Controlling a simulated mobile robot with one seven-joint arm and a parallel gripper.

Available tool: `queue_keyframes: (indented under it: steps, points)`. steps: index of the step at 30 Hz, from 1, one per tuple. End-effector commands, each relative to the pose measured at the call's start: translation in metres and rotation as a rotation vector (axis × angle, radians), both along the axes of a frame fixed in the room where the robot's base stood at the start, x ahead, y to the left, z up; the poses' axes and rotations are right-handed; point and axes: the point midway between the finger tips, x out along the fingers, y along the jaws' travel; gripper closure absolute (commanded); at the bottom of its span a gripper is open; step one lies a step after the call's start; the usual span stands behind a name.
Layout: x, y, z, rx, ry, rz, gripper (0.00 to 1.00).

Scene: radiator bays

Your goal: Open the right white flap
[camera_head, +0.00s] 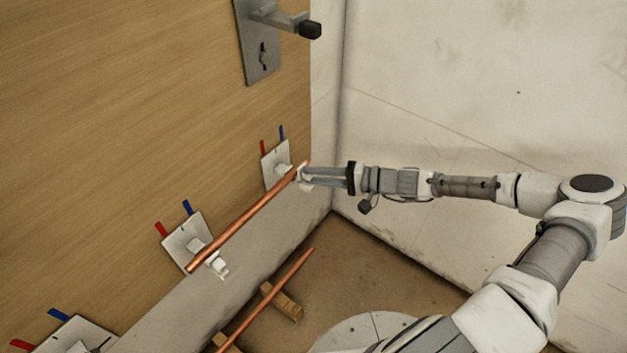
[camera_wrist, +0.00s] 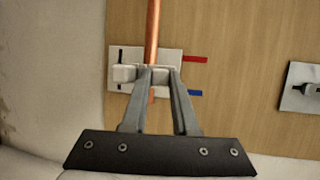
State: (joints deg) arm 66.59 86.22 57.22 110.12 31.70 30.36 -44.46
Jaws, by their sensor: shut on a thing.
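The right white flap (camera_head: 305,184) is part of a small white clip on the right wall plate (camera_head: 270,170), at the end of a copper pipe (camera_head: 245,218). My gripper (camera_head: 302,174) reaches it from the right. In the wrist view, my gripper's fingers (camera_wrist: 162,70) are closed on the white flap (camera_wrist: 158,78), with the copper pipe (camera_wrist: 153,30) running up from there. The fingers partly hide the flap, so I cannot tell how far open it is. A left white flap (camera_head: 219,267) shows beside the pipe at the middle plate (camera_head: 178,247).
Red and blue tabs stick out of each wall plate. A door handle (camera_head: 285,20) is on a plate above. A second copper pipe (camera_head: 270,295) rests on wooden blocks (camera_head: 283,302) on the floor. A pale wall (camera_head: 450,90) stands close behind my arm.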

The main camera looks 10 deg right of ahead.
Motion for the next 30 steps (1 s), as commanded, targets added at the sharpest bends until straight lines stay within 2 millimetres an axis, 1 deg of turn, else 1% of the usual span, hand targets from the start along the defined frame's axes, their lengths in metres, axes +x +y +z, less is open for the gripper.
queue_keyframes:
  steps: [1,12,20,30]
  points:
    - [0.0,-0.0011,-0.0064,0.033,-0.025,-0.004,1.0]
    - [-0.0029,-0.0026,-0.0133,0.175,-0.171,0.0,1.0]
    - [-0.0037,-0.0022,-0.0148,0.212,-0.206,0.003,1.0]
    - [-0.004,-0.0017,-0.0145,0.215,-0.21,0.005,1.0]
